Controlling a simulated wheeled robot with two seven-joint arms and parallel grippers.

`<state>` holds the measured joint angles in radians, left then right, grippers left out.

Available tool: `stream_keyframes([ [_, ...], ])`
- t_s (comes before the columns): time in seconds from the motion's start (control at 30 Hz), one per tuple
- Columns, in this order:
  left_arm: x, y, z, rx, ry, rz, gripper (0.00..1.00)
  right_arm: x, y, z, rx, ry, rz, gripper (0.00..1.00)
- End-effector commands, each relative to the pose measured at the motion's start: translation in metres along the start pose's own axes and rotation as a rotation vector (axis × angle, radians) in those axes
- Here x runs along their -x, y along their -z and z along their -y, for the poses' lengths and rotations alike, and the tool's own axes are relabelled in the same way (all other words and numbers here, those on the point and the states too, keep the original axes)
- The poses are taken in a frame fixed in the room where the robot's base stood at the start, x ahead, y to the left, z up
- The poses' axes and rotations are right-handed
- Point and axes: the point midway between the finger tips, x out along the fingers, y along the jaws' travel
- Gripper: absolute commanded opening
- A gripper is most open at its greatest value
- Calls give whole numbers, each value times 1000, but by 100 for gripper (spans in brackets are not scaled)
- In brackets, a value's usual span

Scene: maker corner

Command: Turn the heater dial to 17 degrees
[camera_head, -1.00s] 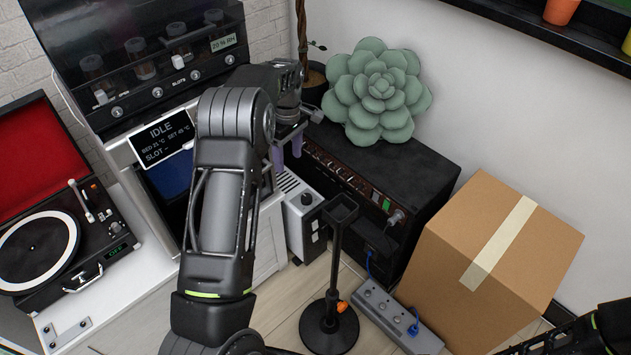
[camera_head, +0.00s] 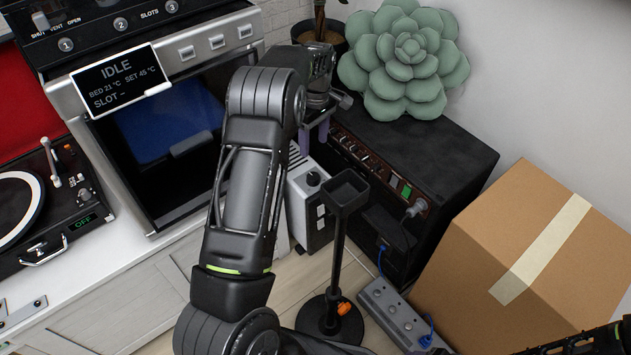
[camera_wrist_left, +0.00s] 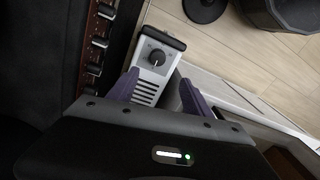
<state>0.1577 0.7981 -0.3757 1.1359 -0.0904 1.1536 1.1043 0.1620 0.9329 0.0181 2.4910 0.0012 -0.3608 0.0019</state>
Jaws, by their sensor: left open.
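The heater (camera_head: 297,205) is a narrow white box with a dark dial (camera_head: 313,178) on its top panel, standing left of the black amplifier. In the left wrist view, the heater (camera_wrist_left: 146,85) shows its round dial (camera_wrist_left: 156,58) with a light pointer mark; I cannot read any degree numbers. My left gripper (camera_head: 316,133) has purple fingers and hangs above and behind the dial in the head view. In the left wrist view, the left gripper (camera_wrist_left: 158,78) is open and empty, with the heater showing between its fingers. My right gripper is out of view.
The black amplifier (camera_head: 445,160) carries a green succulent cushion (camera_head: 402,65). A black stand (camera_head: 336,250) rises in front of the heater. A cardboard box (camera_head: 520,260) and a power strip (camera_head: 392,308) are to the right. An oven-like machine (camera_head: 160,130) stands left.

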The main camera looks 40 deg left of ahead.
Motion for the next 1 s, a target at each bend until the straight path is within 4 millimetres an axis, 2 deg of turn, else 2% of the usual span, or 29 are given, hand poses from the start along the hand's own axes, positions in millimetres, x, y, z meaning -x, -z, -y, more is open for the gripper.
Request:
stream_keyframes([
  [0.03, -26, 0, -1, 0, 0, 0, 58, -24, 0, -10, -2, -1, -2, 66],
  [0.1, -41, 0, -2, 0, 0, 0, 58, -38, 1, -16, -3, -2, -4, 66],
  [0.2, -53, 0, -3, 0, 0, 0, 58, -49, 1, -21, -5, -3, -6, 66],
  [0.73, -58, 0, -3, 0, 0, 0, 58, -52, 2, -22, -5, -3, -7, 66],
  [0.87, -69, 0, -3, 0, 2, 1, 58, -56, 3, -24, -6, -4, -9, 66],
  [1.0, -90, 0, -2, 0, 4, 1, 58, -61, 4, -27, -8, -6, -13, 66],
])
